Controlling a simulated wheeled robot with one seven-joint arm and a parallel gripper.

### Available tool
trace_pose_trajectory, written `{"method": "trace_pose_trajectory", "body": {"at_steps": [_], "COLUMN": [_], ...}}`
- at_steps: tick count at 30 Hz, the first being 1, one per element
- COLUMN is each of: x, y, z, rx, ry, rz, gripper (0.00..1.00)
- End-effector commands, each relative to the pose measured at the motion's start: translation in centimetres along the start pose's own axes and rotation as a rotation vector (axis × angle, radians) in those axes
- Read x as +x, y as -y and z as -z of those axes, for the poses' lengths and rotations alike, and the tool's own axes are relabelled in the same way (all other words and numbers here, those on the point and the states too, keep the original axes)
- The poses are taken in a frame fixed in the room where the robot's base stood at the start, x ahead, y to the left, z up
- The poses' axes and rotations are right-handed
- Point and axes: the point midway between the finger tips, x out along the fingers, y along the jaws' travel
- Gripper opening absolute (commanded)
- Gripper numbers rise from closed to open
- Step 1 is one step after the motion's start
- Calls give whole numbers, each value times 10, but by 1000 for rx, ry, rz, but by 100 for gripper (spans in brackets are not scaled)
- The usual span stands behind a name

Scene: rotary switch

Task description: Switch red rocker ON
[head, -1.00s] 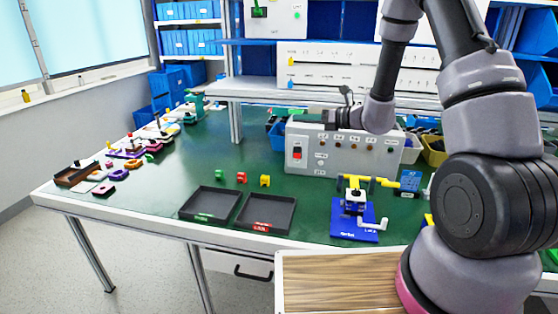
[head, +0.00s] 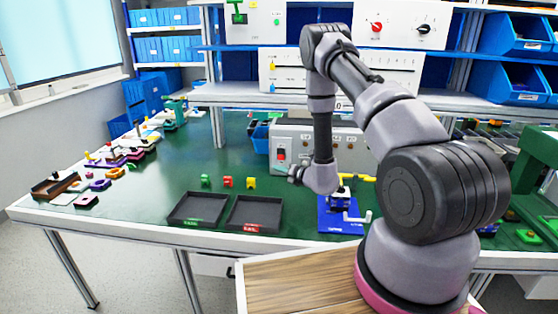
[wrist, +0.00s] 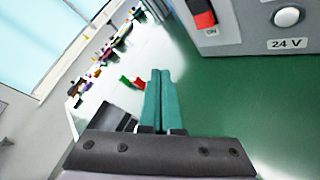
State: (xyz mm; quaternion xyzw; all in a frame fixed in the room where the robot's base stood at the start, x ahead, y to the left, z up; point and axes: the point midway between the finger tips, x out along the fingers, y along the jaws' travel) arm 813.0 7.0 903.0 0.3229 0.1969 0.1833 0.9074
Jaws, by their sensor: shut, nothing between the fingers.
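The red rocker (head: 281,154) is on the left end of the front of a grey control box (head: 300,134). My gripper (head: 294,174) hangs in front of the box, below and slightly right of the rocker in the head view. In the wrist view, its teal fingers (wrist: 158,76) are together and empty, apart from the rocker.
A white round button (wrist: 287,17) sits above a "24 V" label. Two dark trays (head: 198,208) and small coloured blocks (head: 228,182) lie to the left. A blue fixture (head: 338,216) stands below my arm. Green tabletop between is clear.

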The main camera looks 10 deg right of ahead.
Motion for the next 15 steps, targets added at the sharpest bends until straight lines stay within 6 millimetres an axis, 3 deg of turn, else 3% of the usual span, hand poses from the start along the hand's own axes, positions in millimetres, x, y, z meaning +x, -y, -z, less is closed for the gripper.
{"method": "trace_pose_trajectory", "body": {"at_steps": [7, 15], "x": [8, 35], "y": [6, 24], "z": [-6, -25], "rx": [-2, -3], "ry": [-1, 0], "rz": [-1, -2], "gripper": [0, 0]}}
